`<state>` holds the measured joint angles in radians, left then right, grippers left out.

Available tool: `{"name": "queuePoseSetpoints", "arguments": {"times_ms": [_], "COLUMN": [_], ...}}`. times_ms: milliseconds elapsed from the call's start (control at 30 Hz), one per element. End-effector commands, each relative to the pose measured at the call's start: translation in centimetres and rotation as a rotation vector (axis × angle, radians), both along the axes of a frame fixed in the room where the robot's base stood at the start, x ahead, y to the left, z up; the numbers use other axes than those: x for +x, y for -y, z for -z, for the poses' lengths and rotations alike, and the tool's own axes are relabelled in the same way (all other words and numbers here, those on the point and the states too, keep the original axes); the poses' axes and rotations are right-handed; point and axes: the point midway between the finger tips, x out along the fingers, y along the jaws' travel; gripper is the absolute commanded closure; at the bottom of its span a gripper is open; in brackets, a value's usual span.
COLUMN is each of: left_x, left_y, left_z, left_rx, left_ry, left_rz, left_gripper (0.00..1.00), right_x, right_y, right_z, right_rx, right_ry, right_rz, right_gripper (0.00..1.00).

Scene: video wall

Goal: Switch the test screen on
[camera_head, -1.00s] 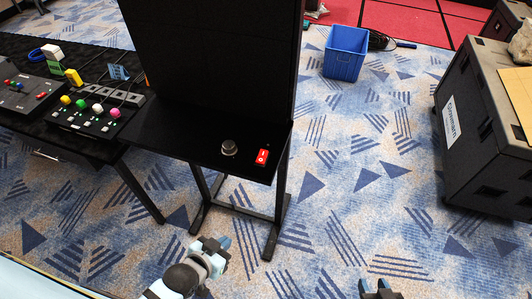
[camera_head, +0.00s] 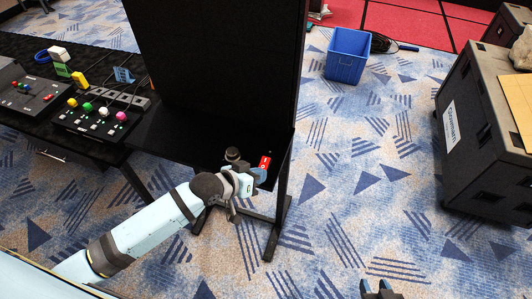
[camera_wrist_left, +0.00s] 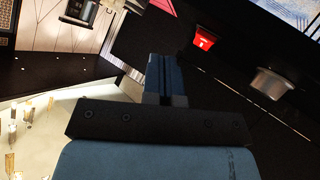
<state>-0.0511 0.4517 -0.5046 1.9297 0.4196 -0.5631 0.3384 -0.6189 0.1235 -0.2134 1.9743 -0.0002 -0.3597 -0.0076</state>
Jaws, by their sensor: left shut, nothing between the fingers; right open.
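The test screen (camera_head: 228,60) is a tall black panel seen in the head view, its face dark. On the black shelf (camera_head: 180,140) at its foot sits a red rocker switch (camera_head: 265,161), partly covered by my left gripper (camera_head: 261,176). The red switch also shows in the wrist view (camera_wrist_left: 204,38), apart from the fingers. A round knob (camera_head: 232,154) stands left of it; in the wrist view the knob (camera_wrist_left: 271,82) is silver. My left gripper is shut and empty, its blue fingers (camera_wrist_left: 160,70) close to the switch. My right gripper (camera_head: 379,290) is open and empty at the bottom edge.
A table at the left holds a control box (camera_head: 98,116) with coloured knobs and a second grey panel (camera_head: 30,96). A blue bin (camera_head: 347,55) stands on the carpet behind. A dark case (camera_head: 485,130) is at the right. The carpet between is free.

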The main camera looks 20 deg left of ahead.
Motion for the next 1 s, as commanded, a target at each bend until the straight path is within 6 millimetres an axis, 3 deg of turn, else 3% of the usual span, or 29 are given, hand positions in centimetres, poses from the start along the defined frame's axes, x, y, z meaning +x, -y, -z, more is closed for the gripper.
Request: {"name": "queuePoseSetpoints", "arguments": {"times_ms": [33,100,300,767,1000], "left_x": [1.7,3.3,5.7,6.1,6.4], "left_y": [-0.3,-0.6,-1.4,-1.5,-1.5], "left_z": [-2.2,-3.9,-6.8,-7.0,-5.6], "left_rx": [-0.004,-0.019,-0.038,-0.044,-0.043], "left_ry": [-0.008,-0.038,-0.093,-0.106,-0.106], "left_rz": [0.014,0.022,0.027,0.025,0.025], "left_gripper": [1.0,1.0,1.0,1.0,1.0], "right_x": [0.0,0.0,-0.1,-0.2,-0.1], "right_y": [0.0,-0.1,0.0,0.4,-0.1], "right_z": [-0.8,-1.1,-1.4,-0.9,-0.4], "right_rx": [0.003,0.007,0.013,0.006,0.006], "right_ry": [-0.001,-0.002,-0.009,-0.013,0.0], "right_rz": [0.004,0.012,0.026,0.025,0.013], "right_gripper": [0.57,0.57,0.57,0.57,0.57]}}
